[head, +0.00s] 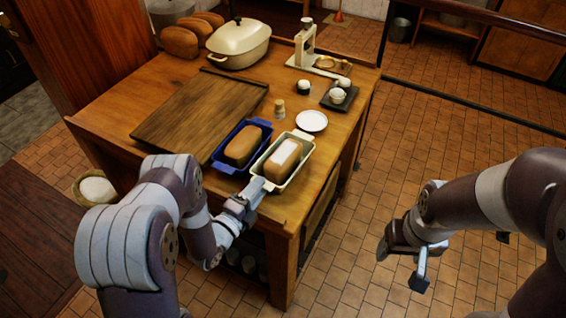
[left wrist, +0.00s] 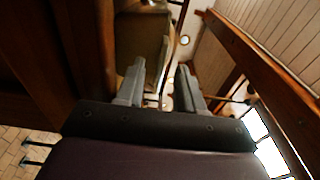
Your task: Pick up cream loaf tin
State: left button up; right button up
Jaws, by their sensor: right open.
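The cream loaf tin (head: 268,159) stands on the wooden worktop near its front right corner, with a pale-topped loaf (head: 284,159) inside. My left gripper (head: 257,188) is at the tin's near end, overlapping its near rim in the head view. In the left wrist view, the left gripper's two fingers (left wrist: 160,92) stand apart. Whether they touch or hold the tin's end cannot be told. My right gripper (head: 402,265) is open and empty, above the tiled floor to the right of the worktop.
A blue loaf tin (head: 220,163) with a brown loaf stands just left of the cream tin. A cutting board (head: 190,105) fills the left of the worktop (head: 283,217).

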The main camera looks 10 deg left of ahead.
pick_arm(q)
jog(key=shift+w+d, duration=0.4)
jog(key=shift+w, duration=0.15)
jog(key=shift+a, duration=0.1)
grip_shut()
jog(key=shift+r, duration=0.15)
